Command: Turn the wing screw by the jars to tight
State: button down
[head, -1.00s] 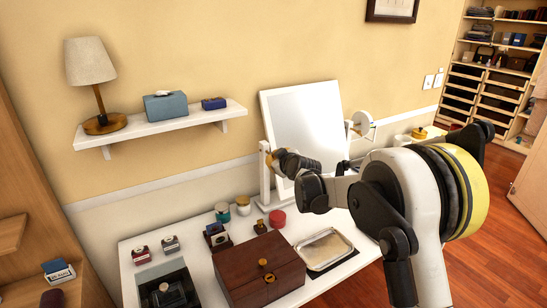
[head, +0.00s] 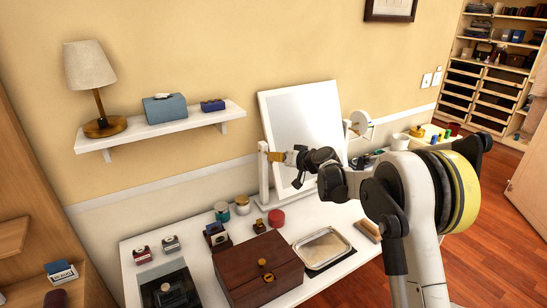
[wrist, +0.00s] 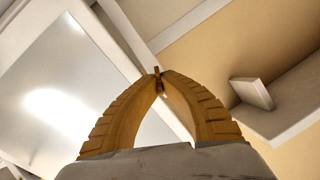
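The mirror (head: 303,125) stands tilted in a white frame on the dressing table; its left post (head: 264,170) is the one nearer the jars. My gripper (head: 273,156) is at the upper part of this post. In the wrist view, my gripper's two yellow fingers (wrist: 158,84) converge on the small brass wing screw (wrist: 157,71), its tip showing between and just above them. The fingers hide most of the screw. A teal jar (head: 222,211) and a gold-lidded jar (head: 242,205) stand left of the post's foot.
A red round box (head: 276,218), a wooden box (head: 255,278), a metal tray (head: 321,247) and a brush (head: 367,231) are on the table (head: 346,213). A wall shelf (head: 165,128) with a lamp (head: 92,78) hangs at upper left.

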jog(key=m+y, duration=0.1)
jog(key=m, duration=0.2)
jog(key=m+y+b, duration=0.1)
jog(key=shift+f+m+g+y, duration=0.3)
jog(key=m+y, duration=0.1)
jog(key=m, duration=0.1)
jog(key=shift+f+m+y+b, duration=0.1)
jog(key=shift+m+y+b, duration=0.2)
jog(key=shift+b, duration=0.1)
jog(key=shift+m+y+b, duration=0.45)
jog(key=shift+m+y, duration=0.05)
jog(key=shift+m, duration=0.8)
jog(key=c, duration=1.6)
grip_release()
jog(key=shift+a, duration=0.2)
jog(key=shift+d, duration=0.15)
